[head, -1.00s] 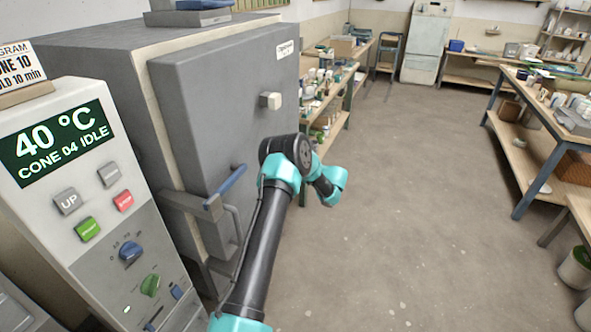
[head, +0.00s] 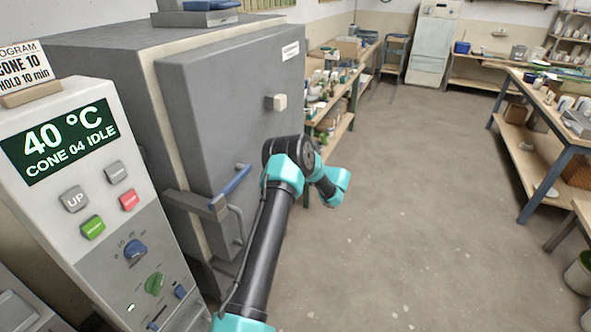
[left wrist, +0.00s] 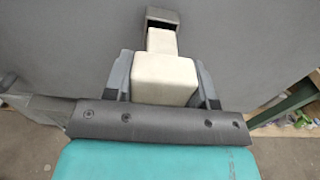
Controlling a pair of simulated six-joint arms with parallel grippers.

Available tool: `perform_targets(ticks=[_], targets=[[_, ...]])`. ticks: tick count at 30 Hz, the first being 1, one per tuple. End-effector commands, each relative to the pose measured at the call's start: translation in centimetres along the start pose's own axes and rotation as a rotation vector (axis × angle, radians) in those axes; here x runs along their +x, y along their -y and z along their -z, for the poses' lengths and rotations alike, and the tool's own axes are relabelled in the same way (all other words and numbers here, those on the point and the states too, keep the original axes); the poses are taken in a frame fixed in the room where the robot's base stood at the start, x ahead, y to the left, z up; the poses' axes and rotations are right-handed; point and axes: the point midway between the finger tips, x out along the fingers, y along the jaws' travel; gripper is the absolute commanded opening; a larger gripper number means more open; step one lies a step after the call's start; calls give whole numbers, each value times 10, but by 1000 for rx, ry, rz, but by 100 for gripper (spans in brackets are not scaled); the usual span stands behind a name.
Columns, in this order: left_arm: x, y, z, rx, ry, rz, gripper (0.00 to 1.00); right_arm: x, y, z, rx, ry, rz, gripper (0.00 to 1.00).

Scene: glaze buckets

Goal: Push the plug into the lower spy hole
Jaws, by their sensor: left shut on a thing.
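In the left wrist view, my left gripper (left wrist: 165,92) is shut on a cream block-shaped plug (left wrist: 165,75), with a dark finger on each side. The plug's narrower end points away from me, toward a dark-rimmed spy hole (left wrist: 176,16) in the grey door. The tip overlaps the hole's near edge in the picture; I cannot tell how far inside it is. In the head view my left arm hides the gripper, the held plug and the lower hole. A cream plug (head: 277,102) sits higher on the kiln door (head: 225,110). My right gripper is not in view.
A blue-handled latch (head: 235,181) sticks out of the door, left of my arm. The control panel (head: 95,200) stands at the left. Shelves with pots (head: 330,95) stand beyond the kiln. Open floor (head: 410,200) lies to the right.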

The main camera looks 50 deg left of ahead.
Motion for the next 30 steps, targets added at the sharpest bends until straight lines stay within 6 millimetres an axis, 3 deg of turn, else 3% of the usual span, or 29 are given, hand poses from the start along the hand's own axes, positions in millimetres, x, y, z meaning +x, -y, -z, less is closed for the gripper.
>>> perform_targets(ticks=[30], targets=[[19,0,0,-1,0,1,25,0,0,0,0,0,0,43]])
